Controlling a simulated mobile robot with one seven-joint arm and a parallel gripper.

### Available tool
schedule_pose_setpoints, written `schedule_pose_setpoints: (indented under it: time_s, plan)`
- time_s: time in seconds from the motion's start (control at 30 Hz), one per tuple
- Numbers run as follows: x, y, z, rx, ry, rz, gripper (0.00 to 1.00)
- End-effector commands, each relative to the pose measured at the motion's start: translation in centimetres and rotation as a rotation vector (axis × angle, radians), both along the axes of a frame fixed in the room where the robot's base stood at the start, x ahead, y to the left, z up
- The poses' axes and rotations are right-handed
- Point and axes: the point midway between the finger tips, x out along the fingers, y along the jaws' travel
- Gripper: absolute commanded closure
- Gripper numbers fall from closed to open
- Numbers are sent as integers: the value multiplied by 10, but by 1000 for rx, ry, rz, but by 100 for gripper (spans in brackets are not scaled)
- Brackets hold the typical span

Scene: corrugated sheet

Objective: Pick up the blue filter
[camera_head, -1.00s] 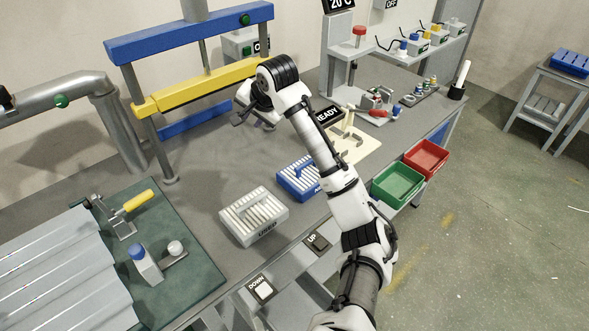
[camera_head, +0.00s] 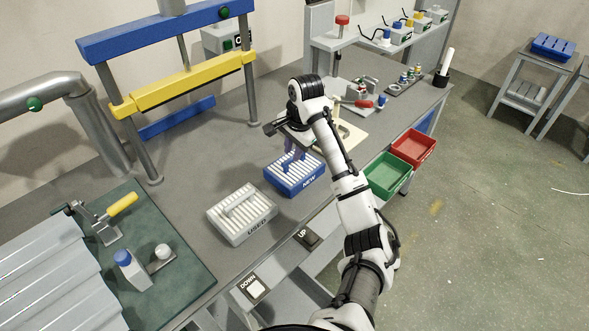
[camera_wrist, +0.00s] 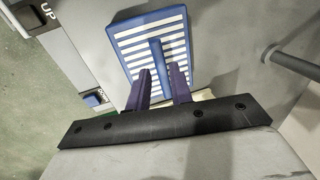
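The blue filter (camera_head: 308,184), a blue block with white slats, a raised blue bar handle and a NEW label, sits on the grey bench. It also shows in the wrist view (camera_wrist: 122,42), with its bar between my two purple fingers. My gripper (camera_head: 291,165) points down over the blue filter and is open. In the wrist view, the fingers of my gripper (camera_wrist: 161,71) are spread on either side of the bar, with gaps visible. I cannot tell how far down they reach beside it.
A grey filter (camera_head: 241,214) marked USED stands left of the blue one. UP (camera_head: 308,238) and DOWN (camera_head: 257,288) buttons line the front edge. Green (camera_head: 389,176) and red (camera_head: 413,147) bins hang at the right. A blue and yellow press frame (camera_head: 183,84) stands behind.

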Motion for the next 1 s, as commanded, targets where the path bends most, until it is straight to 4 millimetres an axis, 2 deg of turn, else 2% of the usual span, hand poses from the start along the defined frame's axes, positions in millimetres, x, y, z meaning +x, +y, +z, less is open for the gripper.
schedule_pose_setpoints:
  time_s: [0.3,0.4,0.6,0.8,1.0]
  plan:
    - [8,3,-41,0,4,-2,78]
    - [9,3,-47,-1,2,-1,78]
    - [9,4,-48,-1,1,0,78]
    - [10,4,-48,-1,1,0,100]
    - [10,4,-47,0,0,0,100]
